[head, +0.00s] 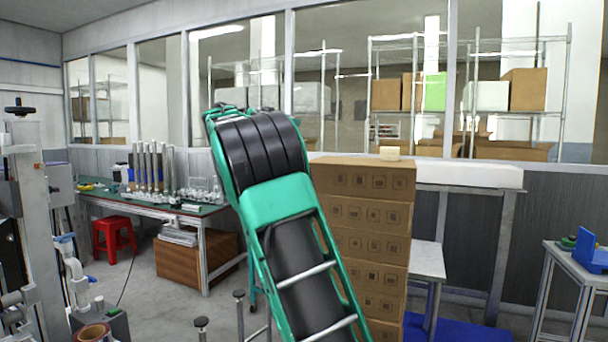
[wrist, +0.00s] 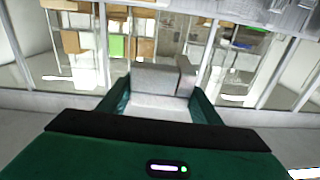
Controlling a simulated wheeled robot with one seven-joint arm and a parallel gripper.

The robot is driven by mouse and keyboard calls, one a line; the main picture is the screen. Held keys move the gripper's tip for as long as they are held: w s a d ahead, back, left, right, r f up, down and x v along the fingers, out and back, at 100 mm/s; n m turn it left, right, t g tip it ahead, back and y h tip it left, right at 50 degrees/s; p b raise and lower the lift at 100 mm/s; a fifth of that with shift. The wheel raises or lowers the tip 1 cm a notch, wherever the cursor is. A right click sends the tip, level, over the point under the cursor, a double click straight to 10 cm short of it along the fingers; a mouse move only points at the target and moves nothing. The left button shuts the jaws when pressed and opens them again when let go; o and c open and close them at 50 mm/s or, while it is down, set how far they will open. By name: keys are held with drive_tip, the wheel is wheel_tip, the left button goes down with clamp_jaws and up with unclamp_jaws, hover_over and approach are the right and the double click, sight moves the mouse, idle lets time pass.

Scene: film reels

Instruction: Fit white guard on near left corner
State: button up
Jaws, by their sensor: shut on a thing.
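My gripper (wrist: 163,104) shows in the wrist view with its two green fingers on either side of a pale grey-white angled piece, the white guard (wrist: 158,78). The gripper is shut on the guard, with open air and windows behind it. I cannot make out the guard or my gripper in the head view. A tall stack of brown cartons (head: 375,215) stands right of centre on a blue pallet (head: 450,329). The stack's left side and near left corner are largely hidden in the head view. No contact between guard and stack shows.
A small cream block (head: 390,153) sits on top of the stack. A white table (head: 428,262) and a long white slab (head: 468,175) stand beside and behind it. A green-topped workbench (head: 200,211) and red stool (head: 114,236) are at left. A cart (head: 584,265) stands at right.

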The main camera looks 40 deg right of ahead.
drive_tip(key=shift+s+a+t, duration=0.1)
drive_tip(key=shift+a+t, duration=0.2)
drive_tip(key=shift+a, duration=0.1)
drive_tip(key=shift+h, duration=0.3)
drive_tip(key=d+f, duration=0.2)
drive_tip(key=d, duration=0.1)
drive_tip(key=d+f, duration=0.2)
drive_tip(key=d, duration=0.2)
drive_tip(key=d+f, duration=0.3)
drive_tip(key=d, duration=0.1)
drive_tip(key=shift+s+d, duration=0.15)
drive_tip(key=shift+d, duration=0.1)
drive_tip(key=shift+f, duration=2)
drive_tip(key=shift+f, duration=0.65)
drive_tip(key=o, duration=1.2)
drive_tip(key=shift+c, duration=0.2)
drive_tip(key=shift+r, duration=0.15)
drive_tip(key=shift+a+r, duration=0.1)
drive_tip(key=shift+r, duration=0.45)
drive_tip(key=v, duration=1.2)
